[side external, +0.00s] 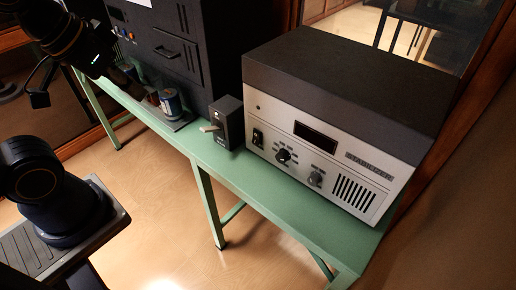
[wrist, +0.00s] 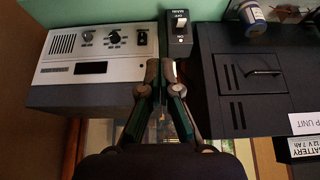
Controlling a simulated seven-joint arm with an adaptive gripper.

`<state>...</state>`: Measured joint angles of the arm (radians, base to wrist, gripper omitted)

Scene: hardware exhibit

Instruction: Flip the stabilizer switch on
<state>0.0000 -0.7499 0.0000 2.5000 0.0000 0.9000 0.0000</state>
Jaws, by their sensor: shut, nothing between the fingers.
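The stabilizer (side external: 330,150) is a grey-faced box with a dark top, standing on the green bench. Its black rocker switch (side external: 258,137) is at the left end of the face, beside a round knob (side external: 284,155); I cannot tell the rocker's position. In the wrist view the stabilizer (wrist: 93,60) appears upside down at upper left, with the switch (wrist: 142,37) at its right end. My gripper (wrist: 160,66) is shut and empty, below and right of the switch in that picture, apart from it. In the side view my arm is at upper left, well away from the stabilizer.
A small dark box marked MAIN (side external: 226,122), with a protruding lever, stands left of the stabilizer. A large black cabinet (side external: 170,50) is further left. Small cans (side external: 170,101) sit on a tray before it. The green bench (side external: 270,188) is clear in front of the stabilizer.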

